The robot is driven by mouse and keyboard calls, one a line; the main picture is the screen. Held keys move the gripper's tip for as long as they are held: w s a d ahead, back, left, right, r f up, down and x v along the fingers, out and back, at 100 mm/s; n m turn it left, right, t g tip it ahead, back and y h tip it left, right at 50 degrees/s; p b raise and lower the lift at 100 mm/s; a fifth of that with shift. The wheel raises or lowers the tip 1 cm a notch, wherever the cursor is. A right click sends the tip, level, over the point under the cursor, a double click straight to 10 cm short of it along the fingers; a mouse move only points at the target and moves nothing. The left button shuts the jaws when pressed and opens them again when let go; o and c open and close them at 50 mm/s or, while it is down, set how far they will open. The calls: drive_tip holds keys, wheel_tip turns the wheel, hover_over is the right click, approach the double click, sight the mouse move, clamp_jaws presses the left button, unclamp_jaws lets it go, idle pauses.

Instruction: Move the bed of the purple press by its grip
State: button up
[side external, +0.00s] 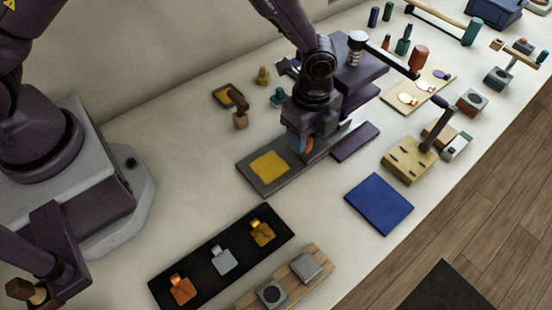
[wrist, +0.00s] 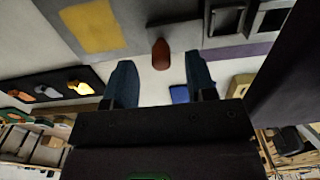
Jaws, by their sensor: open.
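The purple press (side external: 362,70) stands behind my gripper in the side view. Its bed, a grey plate (side external: 285,183) with a yellow square pad (side external: 269,166), reaches out to the left of the press. The bed also shows at the top of the wrist view (wrist: 150,12). The red-brown grip (wrist: 160,54) stands at the bed's near edge. My gripper (wrist: 160,76) is open, its two blue fingers left and right of the grip with gaps on both sides. In the side view my gripper (side external: 300,146) is low at the bed and partly hides the grip.
A blue mat (side external: 379,204) lies to the right in front of the bed. A black tray (side external: 205,262) with three coloured tags lies nearer. A purple slab (side external: 355,141) lies right of the bed, and a tan block with a lever (side external: 408,161) beyond it. Bare table lies around the bed's front.

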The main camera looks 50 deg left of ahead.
drive_tip(key=shift+r, duration=2.75)
drive_tip(key=shift+s+a+f+n, duration=0.15)
drive_tip(key=shift+s+n, duration=0.25)
drive_tip(key=shift+n, duration=0.3)
drive_tip(key=s+a+r+n+t, duration=0.2)
drive_tip(key=s+a+r+n, duration=0.6)
drive_tip(key=r, duration=0.4)
drive_tip(key=s+a+r+n+t, duration=0.3)
drive_tip(key=s+a+r+n, duration=0.5)
drive_tip(key=r, duration=0.4)
drive_tip(key=shift+s+a+n+t, duration=0.3)
drive_tip(key=shift+s+a, duration=0.35)
drive_tip(key=shift+s, duration=0.6)
